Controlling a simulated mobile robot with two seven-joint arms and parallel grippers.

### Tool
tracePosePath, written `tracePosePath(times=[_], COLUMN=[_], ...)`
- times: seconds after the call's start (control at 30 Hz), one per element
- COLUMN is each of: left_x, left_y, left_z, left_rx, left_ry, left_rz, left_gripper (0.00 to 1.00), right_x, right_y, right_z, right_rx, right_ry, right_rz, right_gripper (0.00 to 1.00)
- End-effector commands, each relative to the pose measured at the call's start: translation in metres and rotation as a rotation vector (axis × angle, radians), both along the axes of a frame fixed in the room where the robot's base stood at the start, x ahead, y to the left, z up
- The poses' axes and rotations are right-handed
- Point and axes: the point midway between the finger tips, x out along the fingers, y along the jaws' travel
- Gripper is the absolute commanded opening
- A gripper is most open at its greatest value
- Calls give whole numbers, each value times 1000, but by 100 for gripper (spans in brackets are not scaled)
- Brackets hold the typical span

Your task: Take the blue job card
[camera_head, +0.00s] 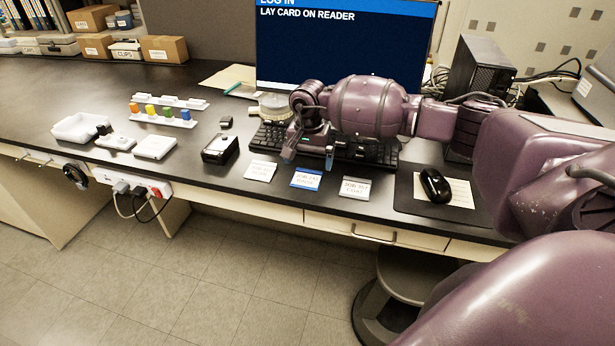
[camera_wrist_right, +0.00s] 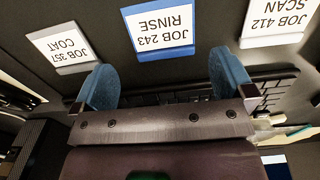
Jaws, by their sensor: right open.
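The blue job card (camera_head: 306,179) lies flat on the black bench near its front edge, between two other cards. In the right wrist view the blue card (camera_wrist_right: 162,28) reads "JOB 243 RINSE" and has a blue border. My right gripper (camera_head: 309,155) is above the bench, just behind the blue card. In the wrist view the blue fingertips of the right gripper (camera_wrist_right: 160,80) are spread apart with nothing between them, and the card lies beyond them, roughly centred. My left gripper is not in view.
A white card, "JOB 412 SCAN" (camera_head: 260,170), lies left of it and a grey-edged card, "JOB 357 COAT" (camera_head: 354,187), right. The keyboard (camera_head: 375,152) is under my right arm. A black box (camera_head: 220,148) stands left; a mouse (camera_head: 434,185) lies right. The monitor (camera_head: 345,40) reads "LAY CARD ON READER".

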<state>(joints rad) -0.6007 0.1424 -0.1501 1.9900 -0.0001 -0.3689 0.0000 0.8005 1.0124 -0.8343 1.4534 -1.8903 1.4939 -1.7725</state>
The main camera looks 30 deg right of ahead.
Motion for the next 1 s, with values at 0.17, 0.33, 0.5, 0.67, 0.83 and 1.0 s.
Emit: tracePosePath(times=[0.17,0.33,0.5,0.67,0.83,1.0], left_x=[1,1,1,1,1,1], left_y=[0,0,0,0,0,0], left_z=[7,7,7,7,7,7], left_rx=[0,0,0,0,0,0], left_ry=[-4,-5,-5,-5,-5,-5], left_rz=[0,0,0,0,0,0], left_gripper=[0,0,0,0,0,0], right_x=[2,2,3,3,3,3], right_y=[3,3,2,2,2,2], right_z=[-24,-41,-45,-44,-44,-44], right_rx=[3,2,1,1,1,1], right_ry=[3,1,0,0,0,0], right_rz=[-2,-2,-1,-1,-1,-1], right_gripper=[100,100,100,94,68,57])
